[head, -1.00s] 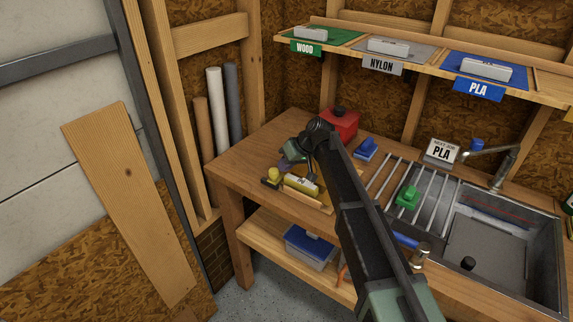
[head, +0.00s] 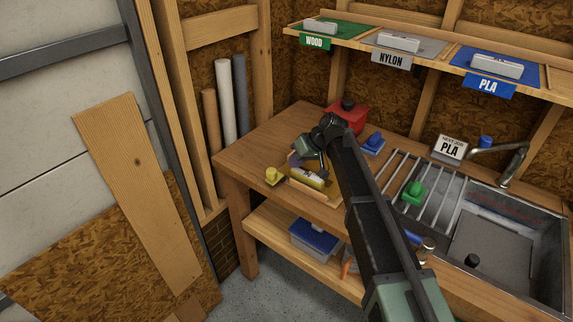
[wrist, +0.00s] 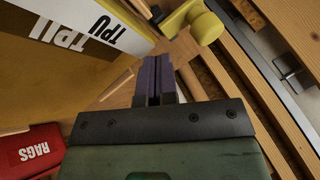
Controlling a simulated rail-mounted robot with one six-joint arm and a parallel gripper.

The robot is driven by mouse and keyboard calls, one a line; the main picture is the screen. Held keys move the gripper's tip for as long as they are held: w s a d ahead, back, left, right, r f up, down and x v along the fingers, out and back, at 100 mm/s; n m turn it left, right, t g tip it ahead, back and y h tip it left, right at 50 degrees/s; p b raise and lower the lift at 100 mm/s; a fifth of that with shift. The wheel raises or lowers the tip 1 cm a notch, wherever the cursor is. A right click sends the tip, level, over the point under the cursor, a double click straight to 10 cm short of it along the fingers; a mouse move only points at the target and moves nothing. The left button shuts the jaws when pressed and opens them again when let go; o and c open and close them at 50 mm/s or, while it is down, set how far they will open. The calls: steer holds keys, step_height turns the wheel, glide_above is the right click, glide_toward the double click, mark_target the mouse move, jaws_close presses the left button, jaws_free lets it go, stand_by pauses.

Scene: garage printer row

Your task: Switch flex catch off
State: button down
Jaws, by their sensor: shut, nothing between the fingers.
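The yellow catch (head: 273,176) is at the front left of the bench, beside the yellow TPU box (head: 309,179). Its rounded yellow knob (wrist: 207,27) shows at the top of the wrist view, and the TPU box (wrist: 60,75) fills the upper left there. My gripper (wrist: 157,62) is shut and empty, its purple fingers close together. In the wrist view the fingertips are just below and left of the knob, with a visible gap. In the head view my gripper (head: 297,160) is behind the catch, partly hidden by my arm. The catch's on or off marking cannot be read.
A red box (head: 347,116) stands behind my arm, with a blue catch (head: 373,143) to its right. A green catch (head: 414,191) sits by the metal bars and sink (head: 535,245). A labelled shelf (head: 420,62) hangs above. A red RAGS box (wrist: 35,150) shows in the wrist view.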

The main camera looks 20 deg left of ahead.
steer(key=p+v, duration=0.6)
steer(key=v, duration=0.3)
steer(key=shift+r, duration=0.25)
steer(key=shift+s, duration=0.15)
steer(key=s+d+f+m+h, duration=0.1)
steer(key=s+d+m+h, duration=0.1)
steer(key=s+d, duration=0.5)
steer(key=s+d+f+m+h, duration=0.1)
steer(key=s+d+m, duration=0.4)
steer(key=d, duration=1.2)
steer(key=s+d+f+m+t+h, duration=0.1)
steer(key=s+d+m+h, duration=0.2)
steer(key=s+d, duration=0.8)
steer(key=shift+d+f+h, duration=0.15)
steer(key=shift+d+h, duration=0.3)
steer(key=shift+h, duration=0.15)
steer(key=shift+s, duration=0.1)
